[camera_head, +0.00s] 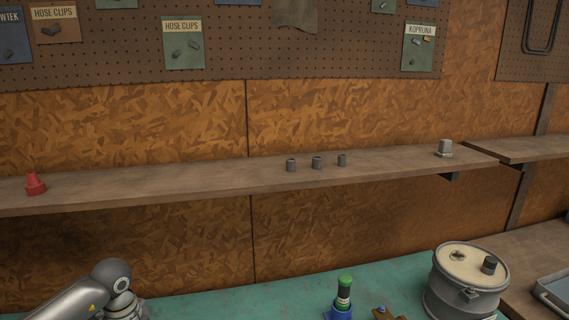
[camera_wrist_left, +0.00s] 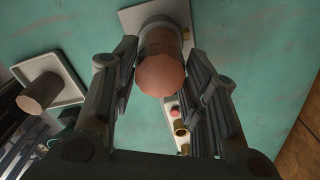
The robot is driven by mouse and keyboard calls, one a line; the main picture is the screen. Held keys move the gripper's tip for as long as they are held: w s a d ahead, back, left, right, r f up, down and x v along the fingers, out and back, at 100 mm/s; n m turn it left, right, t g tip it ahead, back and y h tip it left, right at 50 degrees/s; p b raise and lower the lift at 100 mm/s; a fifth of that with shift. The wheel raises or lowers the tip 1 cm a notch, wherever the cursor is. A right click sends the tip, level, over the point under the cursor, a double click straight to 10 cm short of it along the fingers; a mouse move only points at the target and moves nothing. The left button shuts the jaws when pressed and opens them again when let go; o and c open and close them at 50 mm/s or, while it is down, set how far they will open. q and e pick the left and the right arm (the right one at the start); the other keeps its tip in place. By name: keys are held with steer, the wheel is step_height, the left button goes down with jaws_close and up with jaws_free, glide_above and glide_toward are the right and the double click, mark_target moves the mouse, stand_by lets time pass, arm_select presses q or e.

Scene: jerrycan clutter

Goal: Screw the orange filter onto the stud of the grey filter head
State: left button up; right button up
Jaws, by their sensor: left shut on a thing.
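The orange filter (camera_wrist_left: 160,76) shows in the left wrist view as a rounded, pinkish-orange cylinder, end towards the camera. My left gripper (camera_wrist_left: 165,68) has a finger on each side of it and is shut on it. A pale plate (camera_wrist_left: 130,18) lies behind the filter's far end. In the head view only part of my left arm shows at the lower left. My right gripper is in neither view.
A brownish cylinder (camera_wrist_left: 40,92) stands on a pale tray (camera_wrist_left: 66,68) at the left. In the head view, a drum (camera_head: 466,285) and green-capped bottle (camera_head: 343,292) stand on the green bench below a shelf (camera_head: 225,187).

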arm_select(q)
steer(key=shift+f+m+b, duration=0.15)
steer(key=shift+m+b, duration=0.25)
steer(key=shift+m, duration=0.6)
steer(key=m, duration=0.3)
steer(key=shift+b, duration=0.3)
steer(key=m+b, duration=0.1)
steer(key=m, duration=0.1)
steer(key=shift+m, duration=0.4)
steer(key=shift+m+b, duration=0.35)
steer(key=shift+m, duration=0.75)
steer(key=shift+m+b, duration=0.5)
steer(key=shift+m, duration=0.6)
steer(key=m, duration=0.3)
steer(key=shift+b, duration=0.35)
